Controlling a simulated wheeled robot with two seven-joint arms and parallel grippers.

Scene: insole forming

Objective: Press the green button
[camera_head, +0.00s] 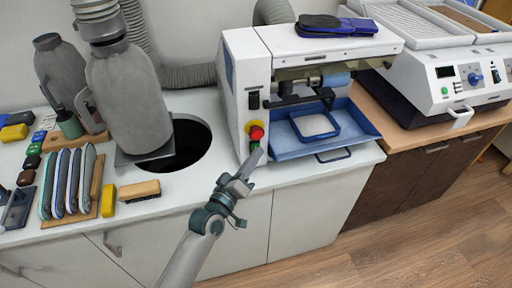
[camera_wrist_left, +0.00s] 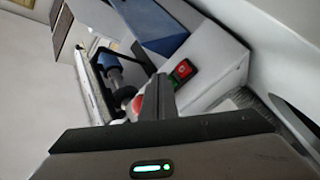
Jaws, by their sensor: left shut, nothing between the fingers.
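The green button (camera_head: 254,146) shows in the head view on the front of the white machine (camera_head: 247,70), just under a red knob (camera_head: 256,132) on a yellow base. My left gripper (camera_head: 257,157) is shut and empty. Its tip is at the green button, partly over it; I cannot tell whether it touches. In the left wrist view the dark shut fingers (camera_wrist_left: 159,98) point at the machine's front. A small panel with a red button (camera_wrist_left: 183,69) and green edges shows beside their tip. The red knob (camera_wrist_left: 137,107) is partly hidden behind the fingers. My right gripper is not in view.
A blue tray (camera_head: 355,117) juts from the machine, right of the buttons. Left on the white counter are a round dark opening (camera_head: 190,140), a grey cylinder (camera_head: 130,95), a brush (camera_head: 139,190) and a rack of insoles (camera_head: 72,182). Floor is free at the lower right.

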